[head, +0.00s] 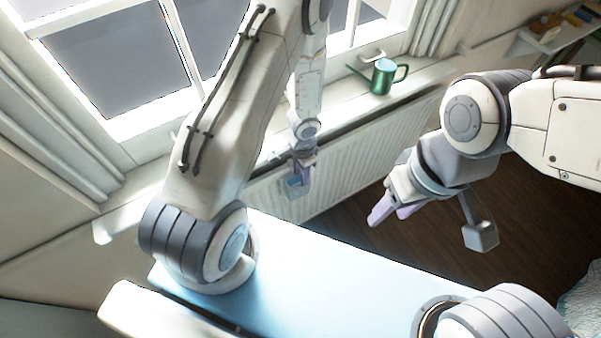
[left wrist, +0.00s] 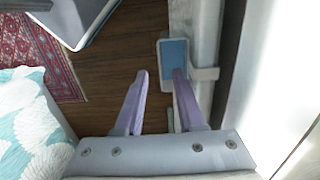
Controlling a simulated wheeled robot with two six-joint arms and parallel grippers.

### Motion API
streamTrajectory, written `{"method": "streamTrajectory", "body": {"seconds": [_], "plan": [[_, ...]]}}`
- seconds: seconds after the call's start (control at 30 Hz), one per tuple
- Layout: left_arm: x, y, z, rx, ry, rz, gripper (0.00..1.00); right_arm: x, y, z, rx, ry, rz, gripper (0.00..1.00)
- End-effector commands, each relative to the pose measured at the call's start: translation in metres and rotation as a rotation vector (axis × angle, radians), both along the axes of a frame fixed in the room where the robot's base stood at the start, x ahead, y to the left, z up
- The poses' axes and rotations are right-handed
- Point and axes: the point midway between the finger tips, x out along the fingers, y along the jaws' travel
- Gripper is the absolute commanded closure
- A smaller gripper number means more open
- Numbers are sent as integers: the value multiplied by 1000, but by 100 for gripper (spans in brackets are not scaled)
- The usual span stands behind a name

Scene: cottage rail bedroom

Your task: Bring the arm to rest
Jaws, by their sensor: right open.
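My left arm reaches up and over in the head view. Its gripper (head: 300,180) hangs pointing down in front of the radiator, below the windowsill. In the left wrist view its two purple fingers (left wrist: 160,74) stand apart with dark floor showing between them. A small blue panel with a pale rim (left wrist: 173,52) shows beyond the right fingertip; I cannot tell what it is or whether it touches the finger. My right gripper (head: 378,214) comes in from the right over the floor, with its purple fingers pointing down and left and nothing seen between them.
A green watering can (head: 383,76) stands on the windowsill (head: 425,80) above the white radiator (head: 345,160). A shelf (head: 560,38) is at top right. The left wrist view shows a floral bedspread (left wrist: 30,125) and a red rug (left wrist: 45,60). Wooden floor (head: 345,225) lies between.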

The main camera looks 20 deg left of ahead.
Motion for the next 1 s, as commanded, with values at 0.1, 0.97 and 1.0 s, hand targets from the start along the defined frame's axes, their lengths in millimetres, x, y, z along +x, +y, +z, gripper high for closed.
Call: {"method": "streamTrajectory", "body": {"seconds": [0.1, 0.97, 1.0], "plan": [[1, 0, 27, 0, 0, 0, 62, 0, 0, 27, 0, 0, -1, 50], [14, -18, 98, 48, -45, 2, 62, 0, 0, 45, 0, 0, -2, 50], [15, -24, 115, 61, -59, 6, 62, 0, 0, 43, 0, 0, -2, 50]]}}
